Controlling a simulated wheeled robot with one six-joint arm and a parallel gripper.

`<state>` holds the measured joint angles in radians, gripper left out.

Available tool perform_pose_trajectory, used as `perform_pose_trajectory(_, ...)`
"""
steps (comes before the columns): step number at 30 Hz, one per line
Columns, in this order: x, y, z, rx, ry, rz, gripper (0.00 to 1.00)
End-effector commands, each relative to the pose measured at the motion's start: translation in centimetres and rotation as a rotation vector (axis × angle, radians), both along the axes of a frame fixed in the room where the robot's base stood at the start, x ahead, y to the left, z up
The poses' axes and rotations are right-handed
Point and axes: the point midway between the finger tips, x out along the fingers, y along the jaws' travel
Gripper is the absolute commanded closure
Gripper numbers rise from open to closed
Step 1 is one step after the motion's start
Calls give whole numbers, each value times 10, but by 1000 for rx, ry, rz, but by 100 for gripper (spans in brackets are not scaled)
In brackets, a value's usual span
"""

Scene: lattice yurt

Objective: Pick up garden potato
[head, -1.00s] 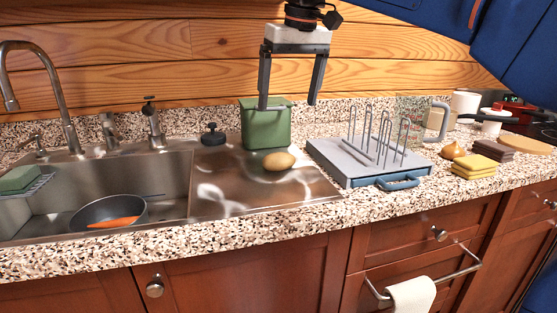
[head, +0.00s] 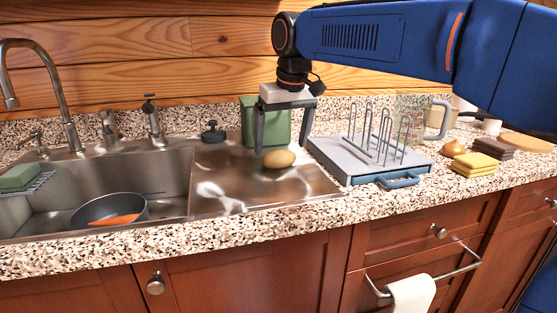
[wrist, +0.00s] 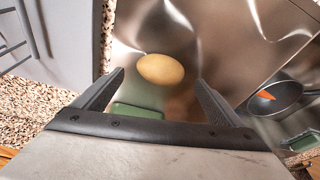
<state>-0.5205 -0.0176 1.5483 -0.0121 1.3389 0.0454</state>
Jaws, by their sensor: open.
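The garden potato (head: 279,159) is a yellow-tan oval lying on the steel drainboard right of the sink basin. It also shows in the wrist view (wrist: 161,69), ahead of and between the fingertips. My gripper (head: 280,145) is open, pointing down just above the potato, with one finger on each side in the head view. In the wrist view the gripper (wrist: 159,82) has nothing between its fingers. I cannot tell how large the gap in height is.
A green container (head: 252,108) stands close behind the potato. A grey drying rack (head: 345,166) with upright prongs is to the right. The sink basin (head: 160,185) with a dark pan (head: 84,217) is to the left. The drainboard in front is clear.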

Motion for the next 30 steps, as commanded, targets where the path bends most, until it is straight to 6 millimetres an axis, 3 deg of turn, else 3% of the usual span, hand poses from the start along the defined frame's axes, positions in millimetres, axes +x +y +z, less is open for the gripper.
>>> perform_pose_trajectory(9, 7, 5, -39, -1, 3, 0, 9)
perform_pose_trajectory(18, 8, 6, -42, 0, 1, 0, 9)
perform_pose_trajectory(24, 8, 6, -42, 0, 1, 0, 55)
perform_pose_trajectory(30, 8, 6, -41, 0, 1, 0, 55)
